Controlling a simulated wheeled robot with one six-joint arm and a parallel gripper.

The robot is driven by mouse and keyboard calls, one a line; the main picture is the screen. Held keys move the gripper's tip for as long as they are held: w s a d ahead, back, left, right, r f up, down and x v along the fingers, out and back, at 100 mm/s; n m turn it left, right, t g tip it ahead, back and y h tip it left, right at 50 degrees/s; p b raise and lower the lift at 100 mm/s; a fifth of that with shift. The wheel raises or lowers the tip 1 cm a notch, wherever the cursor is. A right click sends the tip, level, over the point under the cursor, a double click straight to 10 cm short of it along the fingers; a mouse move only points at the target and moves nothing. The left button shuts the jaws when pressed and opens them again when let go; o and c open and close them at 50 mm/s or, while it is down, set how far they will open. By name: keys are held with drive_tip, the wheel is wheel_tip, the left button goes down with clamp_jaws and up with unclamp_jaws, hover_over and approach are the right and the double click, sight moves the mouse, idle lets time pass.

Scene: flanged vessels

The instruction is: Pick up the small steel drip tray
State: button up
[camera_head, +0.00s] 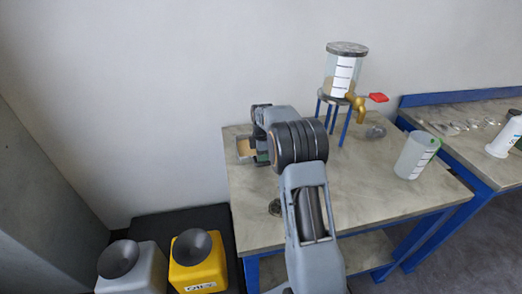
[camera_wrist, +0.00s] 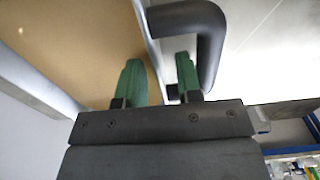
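A small grey-rimmed tray with a tan interior (camera_head: 245,147) shows at the back left corner of the table, partly hidden by my arm; I take it for the steel drip tray. In the wrist view its tan inside (camera_wrist: 65,45) fills the upper left, with a thin metal wall and a black bent handle (camera_wrist: 211,35) at its right. My gripper (camera_wrist: 160,75) has two green fingers, one on each side of that wall, the right one within the handle's bend. A gap shows between the fingers. Whether the tray rests on the table is hidden.
A clear vessel (camera_head: 345,72) with tan sediment and a brass tap (camera_head: 357,103) stands on a blue stand. A translucent beaker (camera_head: 415,155) is at the table's right. A yellow container (camera_head: 197,265) and grey container (camera_head: 130,272) stand at lower left. The table (camera_head: 350,195) front is mostly clear.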

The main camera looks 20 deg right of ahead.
clamp_jaws()
drive_tip(key=shift+r, duration=0.1)
idle(0.3)
